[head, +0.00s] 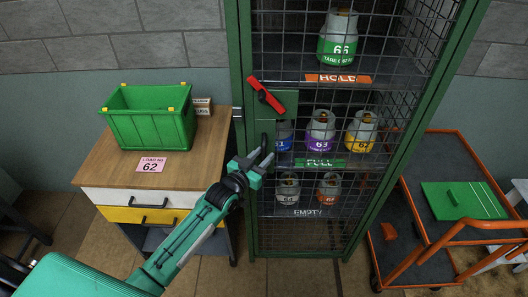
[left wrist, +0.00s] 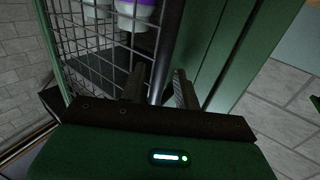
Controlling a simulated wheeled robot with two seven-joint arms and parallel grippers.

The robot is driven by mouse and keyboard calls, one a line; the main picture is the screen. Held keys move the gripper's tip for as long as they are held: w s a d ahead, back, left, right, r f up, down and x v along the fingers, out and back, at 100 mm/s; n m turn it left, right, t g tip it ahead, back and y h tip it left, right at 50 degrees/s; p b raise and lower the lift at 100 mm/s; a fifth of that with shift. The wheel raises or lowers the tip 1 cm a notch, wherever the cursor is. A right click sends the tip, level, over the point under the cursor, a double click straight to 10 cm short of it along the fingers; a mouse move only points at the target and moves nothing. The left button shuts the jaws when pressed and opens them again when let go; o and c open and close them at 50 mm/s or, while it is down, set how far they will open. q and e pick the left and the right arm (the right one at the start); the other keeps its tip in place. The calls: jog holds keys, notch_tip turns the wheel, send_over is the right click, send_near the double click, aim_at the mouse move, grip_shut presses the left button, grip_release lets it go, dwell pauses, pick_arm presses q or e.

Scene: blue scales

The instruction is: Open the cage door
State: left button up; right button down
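The cage (head: 243,60) is a tall green frame with wire mesh, and its door (head: 375,175) looks closed. A red lever (head: 265,95) sits tilted on a green plate at the door's left side. Below it is a dark upright handle (head: 264,140). My left gripper (head: 262,162) is at the lower part of this handle. In the left wrist view its fingers (left wrist: 159,90) are apart, with the dark handle bar (left wrist: 168,50) running between them. I cannot tell whether either finger touches the bar. My right gripper is not in view.
Gas cylinders (head: 338,40) stand on shelves inside the cage. A wooden-topped drawer cabinet (head: 95,175) with a green crate (head: 150,130) stands left of the cage. An orange-framed trolley (head: 425,262) stands close on the right. The floor before the cage is clear.

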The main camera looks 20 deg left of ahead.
pick_arm(q)
jog(key=shift+w+d, duration=0.15)
jog(key=shift+w, duration=0.4)
grip_shut()
